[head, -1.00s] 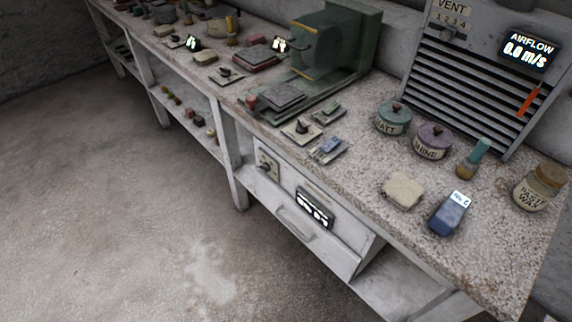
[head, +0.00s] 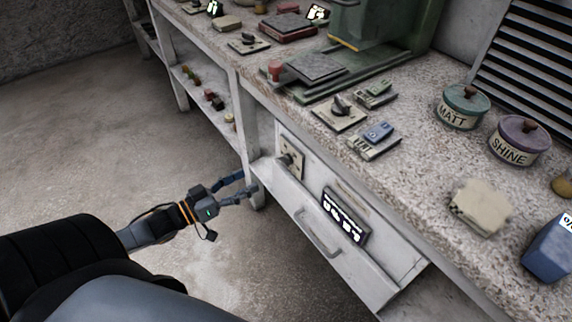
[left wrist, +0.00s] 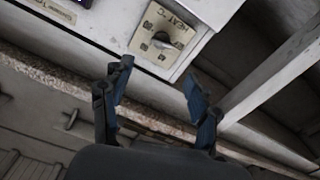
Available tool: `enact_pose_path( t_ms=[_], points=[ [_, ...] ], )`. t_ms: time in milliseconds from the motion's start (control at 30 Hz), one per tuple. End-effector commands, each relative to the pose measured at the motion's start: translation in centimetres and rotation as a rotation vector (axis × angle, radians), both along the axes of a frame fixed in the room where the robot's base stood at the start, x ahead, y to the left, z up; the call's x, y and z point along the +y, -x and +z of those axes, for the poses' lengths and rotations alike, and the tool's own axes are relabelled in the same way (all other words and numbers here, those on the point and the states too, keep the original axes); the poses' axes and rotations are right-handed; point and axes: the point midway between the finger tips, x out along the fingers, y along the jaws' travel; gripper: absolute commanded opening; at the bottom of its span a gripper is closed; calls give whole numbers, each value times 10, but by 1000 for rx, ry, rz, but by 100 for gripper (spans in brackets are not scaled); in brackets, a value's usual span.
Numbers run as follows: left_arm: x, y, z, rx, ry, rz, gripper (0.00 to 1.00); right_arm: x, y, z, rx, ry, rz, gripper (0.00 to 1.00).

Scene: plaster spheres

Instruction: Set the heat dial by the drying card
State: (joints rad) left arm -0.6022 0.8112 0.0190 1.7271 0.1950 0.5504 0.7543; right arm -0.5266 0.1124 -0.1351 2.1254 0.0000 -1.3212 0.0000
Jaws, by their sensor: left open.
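In the left wrist view my open fingers (left wrist: 158,72) point toward the plate. I cannot make out a drying card. My right gripper is out of view.
On the speckled benchtop are a switch plate (head: 340,112), a MATT pot (head: 462,107), a SHINE pot (head: 519,141) and a blue block (head: 550,250). Open floor lies left.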

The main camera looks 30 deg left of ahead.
Motion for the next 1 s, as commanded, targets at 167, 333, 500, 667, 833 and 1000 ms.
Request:
enact_pose_path(
  t_ms=[167,333,500,667,833,1000],
  points=[
    [-15,-38,-1,-7,0,1,60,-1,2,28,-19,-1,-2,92],
    [-28,-70,-1,-5,0,0,60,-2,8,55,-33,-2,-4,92],
    [-37,-92,-1,-2,-1,1,60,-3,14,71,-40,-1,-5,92],
    [-42,-102,-1,0,-1,2,60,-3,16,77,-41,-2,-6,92],
    [-43,-105,-1,1,-2,2,60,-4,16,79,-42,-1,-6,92],
    [-43,-105,-1,1,-2,2,58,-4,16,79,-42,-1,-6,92]
  ],
)
